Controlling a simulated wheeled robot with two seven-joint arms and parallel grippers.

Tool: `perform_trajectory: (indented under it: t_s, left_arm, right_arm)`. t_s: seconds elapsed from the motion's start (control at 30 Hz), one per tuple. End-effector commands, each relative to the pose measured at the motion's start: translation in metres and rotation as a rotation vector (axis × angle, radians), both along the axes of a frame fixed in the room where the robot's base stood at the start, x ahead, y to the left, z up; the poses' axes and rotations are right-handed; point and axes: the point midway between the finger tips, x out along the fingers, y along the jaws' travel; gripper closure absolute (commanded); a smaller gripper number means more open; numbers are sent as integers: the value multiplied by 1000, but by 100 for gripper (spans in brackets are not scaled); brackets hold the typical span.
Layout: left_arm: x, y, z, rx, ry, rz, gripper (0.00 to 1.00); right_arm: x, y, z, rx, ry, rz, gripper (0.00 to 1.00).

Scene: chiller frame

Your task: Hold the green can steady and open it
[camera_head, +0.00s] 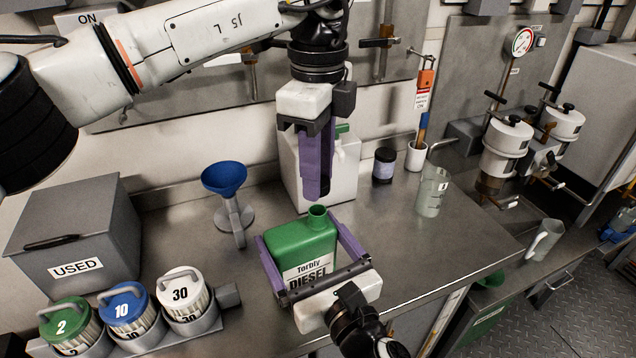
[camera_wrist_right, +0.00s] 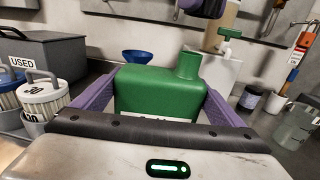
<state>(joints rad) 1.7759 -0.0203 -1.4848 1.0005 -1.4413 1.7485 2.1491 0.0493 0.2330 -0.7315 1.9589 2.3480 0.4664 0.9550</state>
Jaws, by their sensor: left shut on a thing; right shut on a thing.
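The green can (camera_head: 303,245), labelled Torbly DIESEL, stands upright on the steel bench; it also shows in the right wrist view (camera_wrist_right: 155,95). My right gripper (camera_head: 310,250) is shut on the can, with its purple fingers along two opposite sides. The can's neck (camera_head: 317,213) points up with no cap seen on it. My left gripper (camera_head: 318,190) hangs pointing down above the neck, apart from it. Its purple fingers are shut on a small dark piece (camera_head: 324,186), which looks like the cap and is mostly hidden.
A blue funnel (camera_head: 224,178) on a stand is left of the can, and a white container (camera_head: 340,180) is behind it. A dark jar (camera_head: 383,165) and a clear jug (camera_head: 432,192) stand to the right. The USED box (camera_head: 75,235) and several filters are left. Bench right of the can is clear.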

Motion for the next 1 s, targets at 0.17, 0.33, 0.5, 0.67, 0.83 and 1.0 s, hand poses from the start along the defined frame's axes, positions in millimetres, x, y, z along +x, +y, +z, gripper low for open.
perform_trajectory:
  t_s: [0.17, 0.33, 0.5, 0.67, 0.83, 1.0]
  left_arm:
    - [0, 0, 10, 0, 1, 0, 99]
    - [0, 0, 10, 0, 1, -1, 99]
    - [0, 0, 9, 0, 1, -1, 99]
    - [0, 0, 9, 0, 1, -1, 99]
    - [0, 0, 7, 0, 1, -1, 99]
    - [0, 0, 2, 0, 1, -1, 99]
  right_arm:
    - [0, 0, 0, -3, -1, -1, 71]
    - [0, 0, 0, -2, -1, -1, 1]
    - [0, 0, 0, -2, -1, 0, 0]
    - [-5, -2, -1, -1, 1, 0, 0]
    - [-29, -13, -2, -2, 2, 0, 0]
    - [-65, -27, -4, -2, 5, 0, 0]
